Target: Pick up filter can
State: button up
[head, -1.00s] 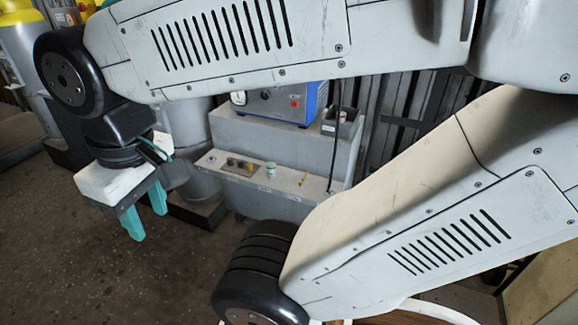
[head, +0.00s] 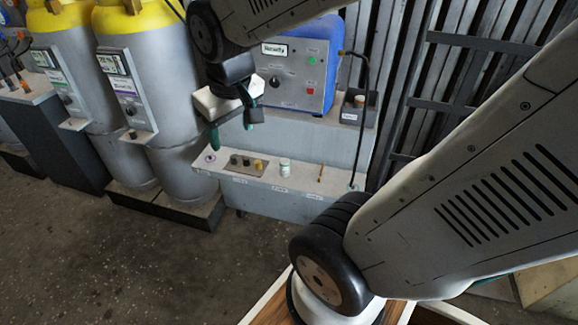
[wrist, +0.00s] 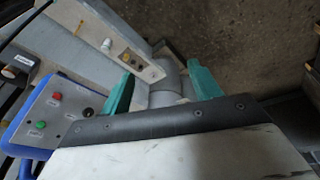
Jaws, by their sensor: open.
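A small white can with a green band, which looks like the filter can (head: 285,165), stands upright on the grey ledge (head: 308,187) of the cabinet, right of a small plate of knobs. It also shows small in the wrist view (wrist: 106,44). My gripper (head: 231,130) is open and empty, with teal fingers. In the head view it hangs above and left of the can, near the left end of the ledge and apart from the can. In the wrist view my gripper (wrist: 163,82) has a grey cylinder surface beyond its fingers.
A blue control box (head: 297,75) stands on the cabinet's upper level, close to my gripper. A plate with dark and yellow knobs (head: 247,163) and a thin brown stick (head: 320,174) flank the can. Tall gas cylinders (head: 122,75) stand at left. The floor in front is clear.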

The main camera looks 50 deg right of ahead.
jog(key=w+d+f+t+h, duration=0.1)
jog(key=w+d+f+t, duration=0.1)
jog(key=w+d+f, duration=0.7)
jog(key=m+t+h, duration=0.2)
jog(key=t, duration=0.3)
send_over(283, 162)
jog(key=a, duration=0.4)
notch_tip(283, 162, down, 20)
jog(key=s+d+f, duration=0.1)
jog(key=f, duration=0.2)
jog(key=s+d+f+m+t, duration=0.1)
jog(key=s+f, duration=0.1)
jog(key=f, duration=0.1)
jog(key=s+d+f+t+h, duration=0.1)
jog(key=f, duration=0.3)
jog(key=shift+s, duration=0.4)
jog(key=shift+m+t, duration=0.3)
jog(key=x, duration=0.7)
jog(key=shift+w+d+f, duration=0.15)
jog(key=shift+w+f, duration=0.1)
jog(key=c, duration=1.1)
jog(key=shift+r, duration=0.1)
jog(key=shift+c, duration=0.2)
